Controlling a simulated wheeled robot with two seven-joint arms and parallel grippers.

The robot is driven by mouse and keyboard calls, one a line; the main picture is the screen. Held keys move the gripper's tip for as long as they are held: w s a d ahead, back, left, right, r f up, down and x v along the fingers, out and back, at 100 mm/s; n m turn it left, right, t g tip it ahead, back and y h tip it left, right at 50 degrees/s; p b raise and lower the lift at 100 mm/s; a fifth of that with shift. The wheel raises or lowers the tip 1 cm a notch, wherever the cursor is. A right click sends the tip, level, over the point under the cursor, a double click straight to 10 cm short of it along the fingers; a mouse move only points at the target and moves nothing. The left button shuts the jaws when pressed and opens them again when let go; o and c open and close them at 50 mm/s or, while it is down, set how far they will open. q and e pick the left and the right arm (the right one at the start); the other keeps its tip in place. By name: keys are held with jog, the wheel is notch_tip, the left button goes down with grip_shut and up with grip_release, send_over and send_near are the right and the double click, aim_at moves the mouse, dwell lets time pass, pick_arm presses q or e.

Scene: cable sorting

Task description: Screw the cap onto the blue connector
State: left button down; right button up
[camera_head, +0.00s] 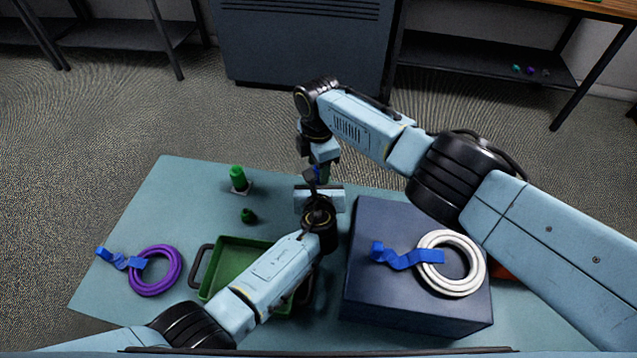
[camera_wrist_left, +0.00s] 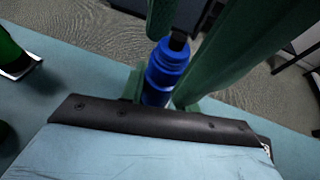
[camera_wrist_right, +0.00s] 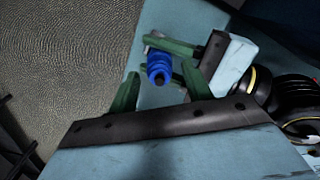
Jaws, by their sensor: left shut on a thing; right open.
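The blue connector (camera_head: 316,171) is held upright beyond the far edge of the tray and is small in the head view. In the left wrist view it is a ridged blue cylinder (camera_wrist_left: 165,72) with a dark tip. My left gripper (camera_head: 312,178) is shut on it. My right gripper (camera_wrist_right: 160,70) is open, with one green finger on each side of the blue part, apart from it. In the right wrist view the blue part (camera_wrist_right: 159,65) shows a dark centre facing the camera. I cannot tell a separate blue cap from the connector.
A green connector (camera_head: 238,177) stands on a small base at the left, with a green cap (camera_head: 248,215) near it. A green tray (camera_head: 238,240) lies under my left arm. A purple cable coil (camera_head: 154,271) is at left. A dark box (camera_head: 415,310) carries a white coil (camera_head: 451,279).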

jog(key=shift+r, duration=2.15)
jog(key=shift+c, duration=1.4)
jog(key=shift+r+n, duration=1)
jog(key=shift+r, duration=0.4)
jog(key=shift+f, duration=0.1)
jog(key=shift+f, duration=3.9)
jog(key=shift+c, duration=0.3)
jog(key=c, duration=0.7)
jog(key=shift+m, duration=1.6)
grip_shut()
